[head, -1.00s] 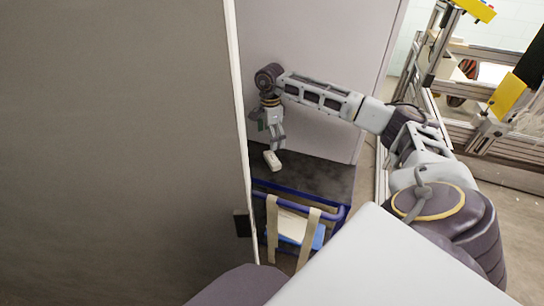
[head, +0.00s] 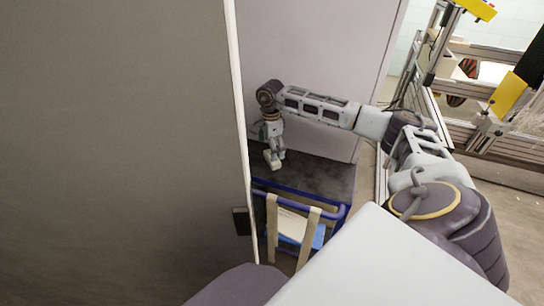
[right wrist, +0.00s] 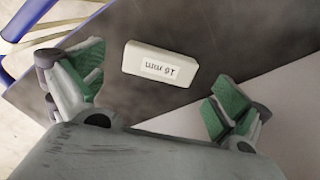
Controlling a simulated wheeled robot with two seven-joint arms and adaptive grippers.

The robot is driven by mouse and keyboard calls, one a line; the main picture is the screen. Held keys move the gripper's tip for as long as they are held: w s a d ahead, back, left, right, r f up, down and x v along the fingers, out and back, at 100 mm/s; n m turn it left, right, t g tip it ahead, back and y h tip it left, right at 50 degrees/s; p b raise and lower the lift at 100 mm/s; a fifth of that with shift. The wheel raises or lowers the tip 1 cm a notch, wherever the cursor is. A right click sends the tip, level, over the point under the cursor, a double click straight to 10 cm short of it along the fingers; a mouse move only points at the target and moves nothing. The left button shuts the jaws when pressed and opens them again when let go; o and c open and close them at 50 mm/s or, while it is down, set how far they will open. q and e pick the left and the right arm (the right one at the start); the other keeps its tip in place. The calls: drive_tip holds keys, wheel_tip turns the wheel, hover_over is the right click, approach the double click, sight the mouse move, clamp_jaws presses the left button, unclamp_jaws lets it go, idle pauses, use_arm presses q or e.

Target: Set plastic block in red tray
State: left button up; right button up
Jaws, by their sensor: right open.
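A white plastic block (right wrist: 161,63) with a "16 mm" label lies on a dark flat surface (right wrist: 215,30). In the head view the block (head: 269,161) shows just below my right gripper (head: 275,153). In the right wrist view my right gripper (right wrist: 158,82) is open, with green-padded fingers on either side of the block's near end. The block lies between and slightly beyond the fingers, and no contact shows. No red tray is visible in these frames. My left gripper is out of view.
A large grey panel (head: 115,150) fills the left. A pale wall (head: 320,60) stands behind the dark surface. A blue-railed frame with cream straps (head: 312,235) is in front. A metal frame with yellow parts (head: 508,95) stands at right.

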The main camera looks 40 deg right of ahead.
drive_tip(key=shift+d+f, duration=0.15)
drive_tip(key=shift+f, duration=0.35)
drive_tip(key=f, duration=0.2)
drive_tip(key=shift+d+f, duration=0.25)
drive_tip(key=shift+f, duration=0.1)
drive_tip(key=shift+f+b, duration=0.3)
drive_tip(key=shift+f, duration=0.2)
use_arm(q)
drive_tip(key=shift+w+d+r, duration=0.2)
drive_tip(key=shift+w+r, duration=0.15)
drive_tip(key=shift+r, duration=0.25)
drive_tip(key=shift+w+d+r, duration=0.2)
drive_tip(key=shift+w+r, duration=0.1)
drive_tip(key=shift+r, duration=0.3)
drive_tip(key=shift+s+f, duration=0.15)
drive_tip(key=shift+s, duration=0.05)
use_arm(e)
drive_tip(key=shift+c, duration=0.3)
drive_tip(key=c, duration=0.7)
